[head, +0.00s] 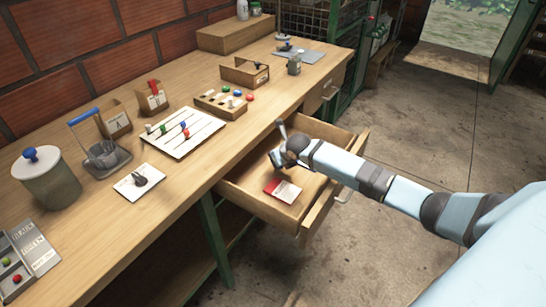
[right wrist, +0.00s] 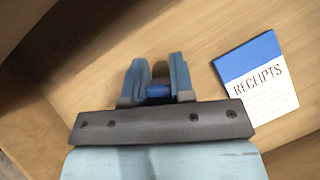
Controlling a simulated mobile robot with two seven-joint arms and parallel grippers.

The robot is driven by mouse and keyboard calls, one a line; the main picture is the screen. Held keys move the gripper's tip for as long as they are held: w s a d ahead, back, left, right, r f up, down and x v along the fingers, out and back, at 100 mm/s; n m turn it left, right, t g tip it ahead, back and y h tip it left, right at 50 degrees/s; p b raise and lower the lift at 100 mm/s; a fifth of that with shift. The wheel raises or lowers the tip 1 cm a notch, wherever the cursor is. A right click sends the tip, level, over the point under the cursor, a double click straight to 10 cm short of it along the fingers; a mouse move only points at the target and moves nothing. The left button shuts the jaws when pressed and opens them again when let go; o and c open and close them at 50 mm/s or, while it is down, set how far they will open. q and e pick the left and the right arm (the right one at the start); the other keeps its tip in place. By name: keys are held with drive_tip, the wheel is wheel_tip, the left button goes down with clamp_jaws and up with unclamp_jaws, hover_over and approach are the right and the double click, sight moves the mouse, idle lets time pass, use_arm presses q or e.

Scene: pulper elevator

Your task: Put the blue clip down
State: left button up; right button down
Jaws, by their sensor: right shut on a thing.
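My right gripper (head: 277,158) is inside the open wooden drawer (head: 247,197), which sticks out from the workbench. In the right wrist view the gripper (right wrist: 157,80) is shut on a small blue thing (right wrist: 158,91), which looks like the blue clip. Its fingers hide most of the clip. I cannot tell whether the clip touches the drawer floor. A pad with a blue top and the word RECEIPTS (right wrist: 262,85) lies to the right of the fingers, apart from them. My left gripper is not in view.
A red-topped white pad (head: 283,190) lies on the drawer floor in the head view. The bench (head: 100,240) holds a lidded canister (head: 50,180), a white board with coloured pegs (head: 184,135), and a peg block (head: 222,104). The concrete floor at the right is open.

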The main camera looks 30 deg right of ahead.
drive_tip(key=w, duration=0.3)
drive_tip(key=shift+w+a, duration=0.1)
drive_tip(key=shift+w, duration=0.05)
drive_tip(key=shift+f+b, duration=0.3)
drive_tip(key=shift+f, duration=0.45)
drive_tip(key=c, duration=1)
unclamp_jaws()
drive_tip(key=shift+r, duration=0.1)
